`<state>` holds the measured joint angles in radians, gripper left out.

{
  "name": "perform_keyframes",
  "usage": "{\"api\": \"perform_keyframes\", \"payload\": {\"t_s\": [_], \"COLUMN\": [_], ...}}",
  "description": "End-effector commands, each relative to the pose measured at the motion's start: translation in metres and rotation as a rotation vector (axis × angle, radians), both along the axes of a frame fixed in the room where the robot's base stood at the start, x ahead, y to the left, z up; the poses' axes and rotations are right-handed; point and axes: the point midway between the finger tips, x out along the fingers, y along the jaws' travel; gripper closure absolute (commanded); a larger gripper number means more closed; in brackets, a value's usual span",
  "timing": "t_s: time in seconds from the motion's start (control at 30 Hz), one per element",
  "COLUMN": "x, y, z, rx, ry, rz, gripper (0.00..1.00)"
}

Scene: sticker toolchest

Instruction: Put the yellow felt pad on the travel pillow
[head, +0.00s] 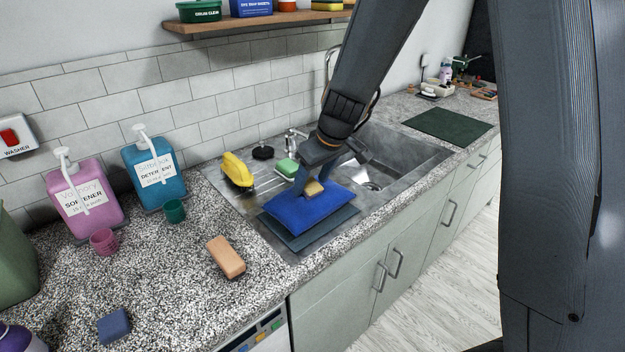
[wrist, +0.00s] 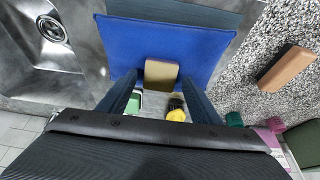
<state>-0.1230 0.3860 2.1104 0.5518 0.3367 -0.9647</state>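The blue travel pillow (head: 300,215) lies on a dark grey-blue flat slab (head: 298,241) at the near edge of the sink area; it fills the upper middle of the wrist view (wrist: 205,50). The small yellow felt pad (head: 315,187) appears to rest on the pillow's top, near one edge; it also shows in the wrist view (wrist: 160,74). My gripper (head: 322,178) is right over the pillow, its fingers on either side of the pad. In the wrist view my gripper (wrist: 160,88) is open, with a gap between each finger and the pad.
The sink basin (head: 400,155) lies right of the pillow. A yellow brush-like item (head: 237,170) and a green sponge (head: 287,168) sit behind it. An orange block (head: 226,257), a blue block (head: 114,326), cups and pump bottles stand on the left counter.

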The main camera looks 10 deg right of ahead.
Motion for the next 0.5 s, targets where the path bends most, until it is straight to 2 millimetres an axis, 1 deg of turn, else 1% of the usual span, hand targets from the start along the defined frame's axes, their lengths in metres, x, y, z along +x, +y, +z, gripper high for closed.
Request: {"api": "perform_keyframes", "payload": {"t_s": [0.17,0.27,0.37,0.5], "x": [0.000,0.000,-0.001,-0.006], "y": [0.000,0.000,0.000,-0.005], "z": [0.001,0.005,0.012,0.031], "rx": [0.000,0.000,-0.001,0.000], "ry": [0.000,0.000,0.001,-0.005], "rz": [0.000,0.000,0.000,0.002], "gripper": [0.42,0.42,0.42,0.42]}}
